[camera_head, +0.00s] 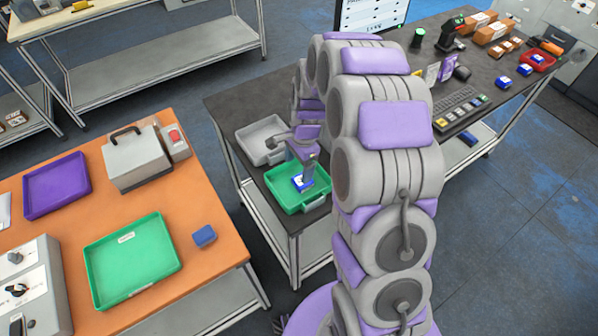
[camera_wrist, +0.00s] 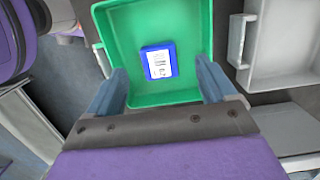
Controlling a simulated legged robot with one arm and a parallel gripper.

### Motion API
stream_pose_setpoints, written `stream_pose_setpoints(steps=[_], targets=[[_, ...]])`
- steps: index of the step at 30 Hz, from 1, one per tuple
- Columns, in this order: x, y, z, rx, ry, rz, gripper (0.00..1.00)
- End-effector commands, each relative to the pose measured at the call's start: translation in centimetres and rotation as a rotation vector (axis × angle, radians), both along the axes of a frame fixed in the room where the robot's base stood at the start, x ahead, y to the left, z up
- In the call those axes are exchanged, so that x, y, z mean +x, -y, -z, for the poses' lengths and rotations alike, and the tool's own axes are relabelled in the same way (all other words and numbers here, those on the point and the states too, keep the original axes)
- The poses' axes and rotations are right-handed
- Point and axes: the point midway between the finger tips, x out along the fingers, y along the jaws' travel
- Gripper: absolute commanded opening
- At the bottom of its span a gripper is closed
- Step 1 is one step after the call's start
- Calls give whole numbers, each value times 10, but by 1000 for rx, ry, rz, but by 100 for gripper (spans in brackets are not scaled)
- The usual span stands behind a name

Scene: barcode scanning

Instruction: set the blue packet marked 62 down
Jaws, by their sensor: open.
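The blue packet (camera_wrist: 159,61) with a white label lies flat inside a green tray (camera_wrist: 196,14) in the wrist view. The number on its label is too small to read. In the head view the packet (camera_head: 302,183) is in the green tray (camera_head: 318,190) on the dark table. My gripper (camera_wrist: 161,77) is open, with its two fingers spread apart, one on each side of the packet and clear of it. In the head view my gripper (camera_head: 303,172) is over that tray.
A grey tray (camera_head: 254,136) stands beside the green one. The dark table also holds a keyboard (camera_head: 452,112), a handheld scanner (camera_head: 452,35), blue packets (camera_head: 503,82) and a red tray (camera_head: 550,64). An orange table (camera_head: 205,270) at left holds another green tray (camera_head: 170,234) and a blue box (camera_head: 204,236).

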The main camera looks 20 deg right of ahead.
Motion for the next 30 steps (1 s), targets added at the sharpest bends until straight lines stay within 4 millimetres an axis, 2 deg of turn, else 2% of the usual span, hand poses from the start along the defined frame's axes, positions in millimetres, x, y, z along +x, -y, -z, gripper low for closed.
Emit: stream_pose_setpoints(steps=[1, 6, 12, 16, 20, 24, 30], targets=[[2, 3, -14, 0, 7, 2, 84], [2, 9, -40, 3, 1, 1, 84], [2, 11, -49, 5, 1, -3, 84], [-10, 6, -63, 2, 6, -57, 84], [-40, 0, -92, 0, 11, -188, 84], [-83, -6, -124, -3, 14, -368, 84], [-150, -7, -160, -3, 9, -620, 84]])
